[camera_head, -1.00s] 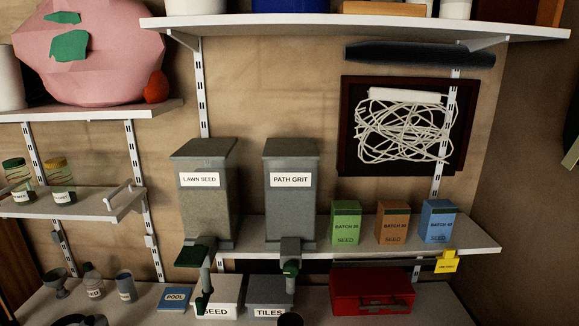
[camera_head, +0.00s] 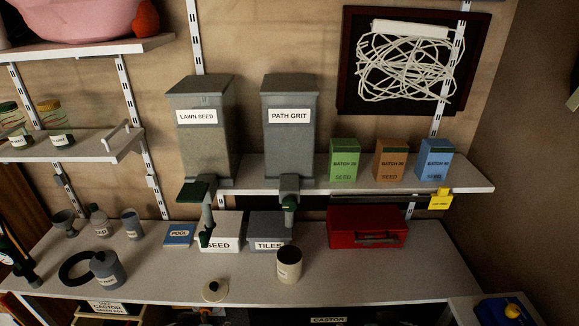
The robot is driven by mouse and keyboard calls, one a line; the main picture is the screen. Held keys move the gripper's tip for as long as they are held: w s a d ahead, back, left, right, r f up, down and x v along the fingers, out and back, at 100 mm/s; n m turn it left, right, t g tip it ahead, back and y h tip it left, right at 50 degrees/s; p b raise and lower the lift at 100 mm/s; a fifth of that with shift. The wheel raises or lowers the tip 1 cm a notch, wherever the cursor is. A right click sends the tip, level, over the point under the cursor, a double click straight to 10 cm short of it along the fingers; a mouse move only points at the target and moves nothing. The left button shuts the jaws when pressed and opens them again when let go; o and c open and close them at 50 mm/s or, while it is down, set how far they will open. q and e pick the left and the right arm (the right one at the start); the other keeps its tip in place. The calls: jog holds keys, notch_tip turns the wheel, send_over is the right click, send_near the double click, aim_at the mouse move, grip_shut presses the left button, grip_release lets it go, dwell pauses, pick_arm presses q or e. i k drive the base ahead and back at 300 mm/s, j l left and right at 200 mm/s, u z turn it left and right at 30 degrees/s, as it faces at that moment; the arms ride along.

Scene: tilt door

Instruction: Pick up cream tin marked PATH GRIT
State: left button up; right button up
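A small open cream tin (camera_head: 289,266) stands on the bench in the head view, in front of the box marked TILES. Its inside looks dark, and the lettering on its side is too small to read. A cream lid with a dark knob (camera_head: 214,291) lies on the bench to its left. The words PATH GRIT show clearly on a tall grey hopper (camera_head: 290,145) on the shelf, whose spout hangs above and behind the tin. Neither of my grippers can be made out in this view.
A SEED box (camera_head: 221,234) and the TILES box (camera_head: 270,232) stand behind the tin. A red case (camera_head: 366,227) is to the right, a grey canister (camera_head: 108,269) to the left. The bench (camera_head: 400,272) is clear right of the tin.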

aim_at(288, 257)
jog(key=i+j+z, duration=0.15)
jog(key=j, duration=0.35)
jog(key=i+j+z, duration=0.15)
jog(key=j, duration=0.35)
jog(key=z, duration=1.35)
jog(key=k+l, duration=0.05)
jog(key=l, duration=0.05)
